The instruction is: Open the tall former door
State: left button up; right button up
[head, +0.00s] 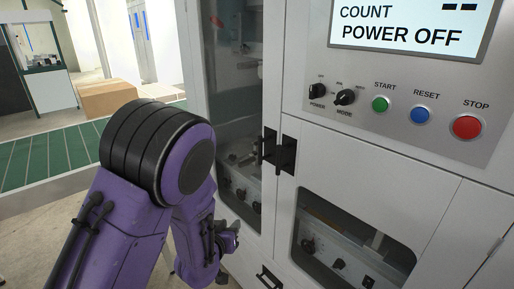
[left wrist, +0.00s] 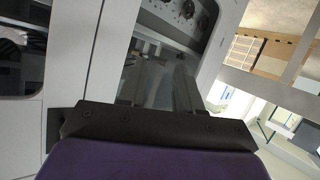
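The tall former door (head: 232,75) is a narrow light-grey frame around a tall glass window, left of the control panel in the head view. It looks closed against the cabinet. A black handle (head: 269,147) stands on its right edge, beside another black fitting (head: 287,154) on the neighbouring panel. My left gripper (head: 229,239) is low in front of the door, below and left of the handle, partly hidden by my purple arm. In the left wrist view its two fingers (left wrist: 160,83) look spread apart in front of the door glass (left wrist: 160,55), with nothing seen between them. My right gripper is out of view.
The control panel (head: 420,95) carries knobs, green, blue and red buttons and a screen reading POWER OFF. A lower door with a window (head: 350,240) is at the right. A cardboard box (head: 107,97) and green conveyor (head: 50,155) lie at the left.

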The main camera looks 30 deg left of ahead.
pick_arm(q)
jog(key=w+r+m+t, duration=0.1)
jog(key=w+r+t, duration=0.2)
jog(key=r, duration=0.7)
jog(key=m+t+h+b, duration=0.1)
jog(key=m+t+h, duration=0.1)
jog(key=m+h, duration=0.15)
send_near(259, 145)
jog(key=a, duration=0.3)
jog(key=shift+m+h, duration=0.85)
jog(key=shift+h, duration=0.1)
jog(key=w+d, duration=0.1)
jog(key=w, duration=0.1)
jog(key=w+b, duration=0.1)
jog(key=w+d, duration=0.1)
jog(key=w, duration=0.1)
jog(key=shift+w+d+b, duration=0.3)
jog(key=shift+b, duration=0.1)
jog(key=w, duration=0.1)
jog(key=w+p, duration=0.1)
jog(key=w, duration=0.3)
jog(key=shift+w+d+p, duration=0.1)
jog(key=shift+d+p, duration=0.25)
grip_shut()
jog(key=shift+a, duration=0.1)
